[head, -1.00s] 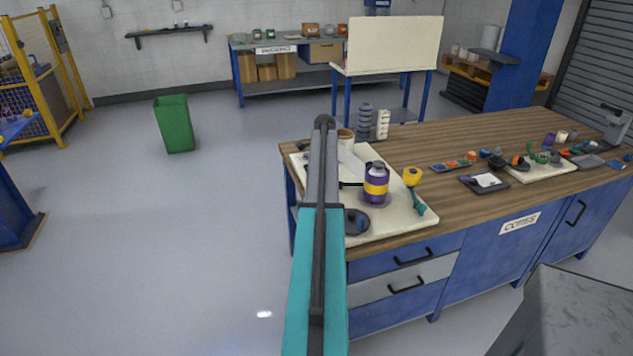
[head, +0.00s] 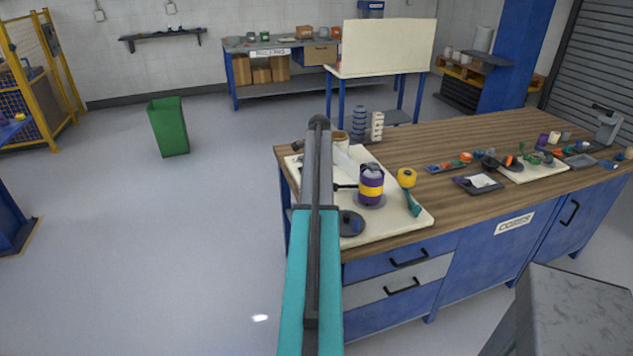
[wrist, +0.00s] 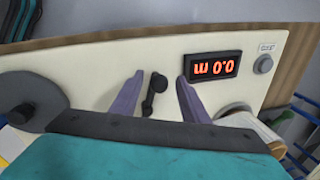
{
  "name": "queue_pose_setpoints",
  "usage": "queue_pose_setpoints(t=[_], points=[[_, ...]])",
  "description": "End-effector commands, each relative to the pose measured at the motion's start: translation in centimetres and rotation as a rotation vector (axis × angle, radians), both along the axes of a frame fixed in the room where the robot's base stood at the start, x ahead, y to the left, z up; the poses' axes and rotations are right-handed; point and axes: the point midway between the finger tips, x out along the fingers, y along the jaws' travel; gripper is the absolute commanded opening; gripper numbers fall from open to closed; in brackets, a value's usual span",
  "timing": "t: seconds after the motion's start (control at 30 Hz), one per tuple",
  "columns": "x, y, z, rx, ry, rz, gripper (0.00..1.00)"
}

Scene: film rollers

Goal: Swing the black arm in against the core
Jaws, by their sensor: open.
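In the head view a purple roll with a yellow band (head: 371,187) stands upright on a cream board (head: 385,222). A thin black arm (head: 345,187) reaches left from beside it and passes behind my own arm. In the wrist view my gripper (wrist: 158,82) is open, with one purple finger on each side of a small black piece with rounded ends (wrist: 154,95). I cannot tell whether this is the same black arm, or whether the fingers touch it. My gripper is hidden in the head view.
In the wrist view a red-digit display (wrist: 212,67) and a round button (wrist: 263,64) sit right of my fingers.

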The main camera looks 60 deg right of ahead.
Motion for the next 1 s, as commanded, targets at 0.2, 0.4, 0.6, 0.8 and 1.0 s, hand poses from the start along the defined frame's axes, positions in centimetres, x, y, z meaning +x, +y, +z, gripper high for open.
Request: queue_pose_setpoints(t=[0.2,0.4,0.6,0.8,1.0], points=[[-0.2,0.3,1.9,-0.001,-0.001,0.0,0.41],[-0.5,0.8,4.6,-0.002,-0.001,0.0,0.41],[-0.9,1.2,7.5,-0.002,-0.002,-0.001,0.41],[-1.1,1.6,10.2,-0.002,-0.003,-0.001,0.41],[-1.3,1.9,12.3,-0.001,-0.002,-0.001,0.41]])
